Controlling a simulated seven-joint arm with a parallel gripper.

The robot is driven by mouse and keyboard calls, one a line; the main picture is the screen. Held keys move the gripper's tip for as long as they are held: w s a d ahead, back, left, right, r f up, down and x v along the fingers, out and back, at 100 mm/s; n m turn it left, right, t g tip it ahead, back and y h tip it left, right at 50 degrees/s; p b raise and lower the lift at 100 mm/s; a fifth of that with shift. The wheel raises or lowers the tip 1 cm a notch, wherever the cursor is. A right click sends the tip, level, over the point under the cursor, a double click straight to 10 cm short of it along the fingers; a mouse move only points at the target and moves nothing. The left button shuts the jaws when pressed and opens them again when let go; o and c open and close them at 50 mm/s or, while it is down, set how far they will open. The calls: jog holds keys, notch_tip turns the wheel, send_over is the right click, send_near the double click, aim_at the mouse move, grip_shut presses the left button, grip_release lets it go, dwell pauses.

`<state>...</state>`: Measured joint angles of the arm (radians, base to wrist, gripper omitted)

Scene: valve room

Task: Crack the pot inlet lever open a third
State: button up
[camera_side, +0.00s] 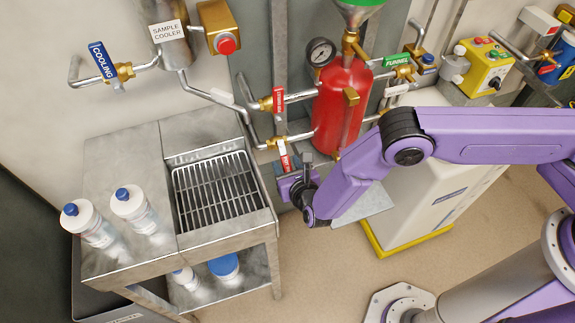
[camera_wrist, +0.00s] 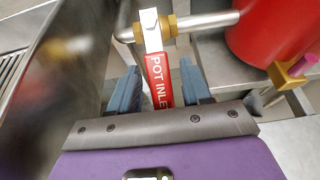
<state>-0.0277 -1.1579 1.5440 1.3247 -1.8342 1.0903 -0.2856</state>
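The pot inlet lever (camera_side: 284,159) is a red handle with white lettering on a brass valve (camera_side: 273,143), on the lower pipe left of the red pot. It stands across the pipe, pointing down. In the wrist view the lever (camera_wrist: 158,75) runs from its brass valve (camera_wrist: 168,27) down between my two blue-grey fingers. My gripper (camera_wrist: 160,80) is open around it, with a gap on each side. The lever's lower end is hidden behind the gripper body. In the side view my gripper (camera_side: 299,178) is just below the valve, its fingers small and partly hidden.
The red pot (camera_side: 342,105) stands right of the lever. Another red-handled valve (camera_side: 278,99) sits above it. A steel sink bench (camera_side: 276,228) with a grating is close on the left, with bottles (camera_side: 134,207) on top. A white cabinet (camera_side: 420,200) stands behind my arm.

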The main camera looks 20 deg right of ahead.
grip_shut()
jog(key=shift+w+d+r+n+g+y, duration=0.15)
jog(key=shift+d+n+y, duration=0.35)
jog(key=shift+n, duration=0.75)
jog(key=shift+w+d+r+n+g+y, duration=0.15)
jog(key=shift+d+n+y, duration=0.4)
jog(key=shift+n, duration=0.75)
jog(key=shift+d+n+g+y, duration=0.2)
jog(key=shift+d+n+y, duration=0.3)
jog(key=shift+n, duration=0.75)
jog(key=shift+o, duration=0.9)
grip_release()
